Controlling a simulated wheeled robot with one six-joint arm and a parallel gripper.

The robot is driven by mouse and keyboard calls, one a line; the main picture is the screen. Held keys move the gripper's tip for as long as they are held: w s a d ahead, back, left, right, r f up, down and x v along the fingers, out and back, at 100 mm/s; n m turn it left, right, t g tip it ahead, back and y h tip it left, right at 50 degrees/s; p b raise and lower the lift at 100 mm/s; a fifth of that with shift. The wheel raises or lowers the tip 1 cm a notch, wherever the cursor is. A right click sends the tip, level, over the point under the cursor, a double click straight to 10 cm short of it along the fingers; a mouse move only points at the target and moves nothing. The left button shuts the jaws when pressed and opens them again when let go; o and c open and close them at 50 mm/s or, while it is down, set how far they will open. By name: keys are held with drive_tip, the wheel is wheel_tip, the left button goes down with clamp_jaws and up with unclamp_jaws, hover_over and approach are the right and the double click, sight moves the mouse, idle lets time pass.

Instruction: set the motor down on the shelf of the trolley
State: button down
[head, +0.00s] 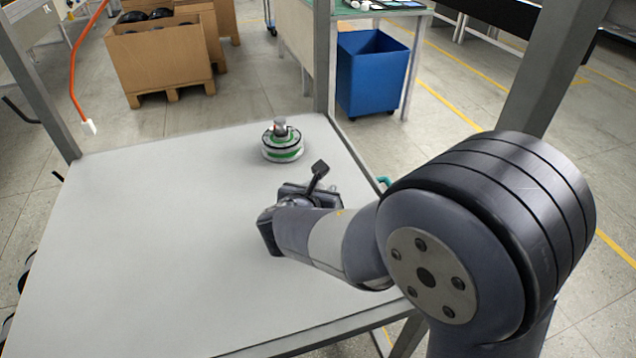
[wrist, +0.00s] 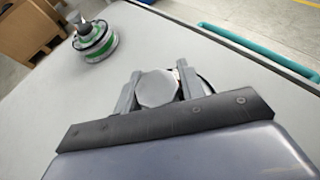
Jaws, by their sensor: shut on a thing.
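My gripper (wrist: 157,92) is shut on a grey, many-sided hub, which I take to be the top of the held motor (wrist: 155,88). A dark, pale-edged rim shows just right of the fingers; the rest of this motor is hidden. In the head view my gripper (head: 290,203) is over the right part of a pale grey flat top (head: 150,230) with metal corner posts, seemingly the trolley's shelf. I cannot tell whether the held motor touches it. A second motor (head: 283,145), with green bands and a grey hub, stands upright on the shelf beyond my gripper; it also shows in the wrist view (wrist: 95,42).
Grey posts (head: 323,60) rise at the shelf's corners. The left and front of the shelf are bare. Beyond it stand a cardboard box (head: 160,65) and a blue bin (head: 370,75). An orange cable (head: 75,70) hangs at the back left.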

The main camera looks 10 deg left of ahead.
drive_tip(key=shift+f+b, duration=0.35)
drive_tip(key=shift+f, duration=1.1)
drive_tip(key=shift+f, duration=0.15)
drive_tip(key=c, duration=0.9)
unclamp_jaws()
drive_tip(key=shift+f, duration=0.1)
